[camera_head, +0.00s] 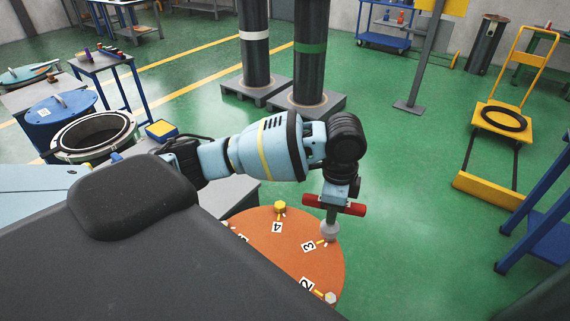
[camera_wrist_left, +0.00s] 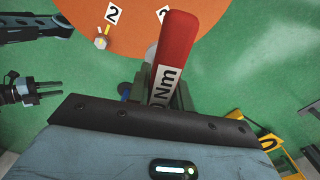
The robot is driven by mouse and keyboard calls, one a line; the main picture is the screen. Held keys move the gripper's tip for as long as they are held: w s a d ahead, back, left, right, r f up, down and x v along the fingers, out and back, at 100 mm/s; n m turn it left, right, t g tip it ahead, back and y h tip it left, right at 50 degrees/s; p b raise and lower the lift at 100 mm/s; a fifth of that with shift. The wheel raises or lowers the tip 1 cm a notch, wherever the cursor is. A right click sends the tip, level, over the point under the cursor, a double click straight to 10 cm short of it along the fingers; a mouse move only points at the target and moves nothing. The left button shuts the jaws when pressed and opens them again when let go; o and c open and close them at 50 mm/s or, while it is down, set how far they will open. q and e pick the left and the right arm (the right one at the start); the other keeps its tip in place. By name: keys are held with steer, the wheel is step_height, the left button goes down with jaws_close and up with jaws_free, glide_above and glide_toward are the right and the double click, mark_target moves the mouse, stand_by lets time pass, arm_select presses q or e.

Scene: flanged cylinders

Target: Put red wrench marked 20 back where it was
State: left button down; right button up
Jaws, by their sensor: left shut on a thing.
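My left gripper (camera_head: 338,199) is shut on a red wrench (camera_head: 354,209), above the edge of an orange round flange (camera_head: 285,255). A grey shaft and rounded socket head hang below the wrench, at the bolt by the label 3 (camera_head: 309,246). I cannot tell whether the socket sits on that bolt. In the left wrist view the red wrench (camera_wrist_left: 177,45) shows large, with "0 Nm" readable; the rest of its number is hidden by the gripper. A dark gripper, likely my right one (camera_wrist_left: 45,94), shows at the left edge there, its jaw state unclear.
Bolts stand by labels 4 (camera_head: 279,206) and 2 (camera_head: 329,298). A blue drum (camera_head: 62,122) and an open flanged cylinder (camera_head: 95,133) stand at left. A blue table (camera_head: 100,62) with small items is behind. A yellow trolley (camera_head: 497,118) stands right.

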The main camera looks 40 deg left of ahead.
arm_select(q)
steer(key=n, duration=0.2)
steer(key=s+r+n, duration=0.1)
steer(key=shift+s+d+n, duration=0.15)
steer(key=shift+s+n, duration=0.15)
steer(key=shift+n, duration=0.1)
steer(key=s+n, duration=0.1)
steer(key=n, duration=0.2)
steer(key=s+r+n, duration=0.1)
steer(key=n, duration=0.2)
steer(key=s+n, duration=0.2)
steer(key=n, duration=0.1)
steer(key=shift+d+r, duration=0.15)
steer(key=shift+r, duration=0.2)
steer(key=shift+s, duration=0.1)
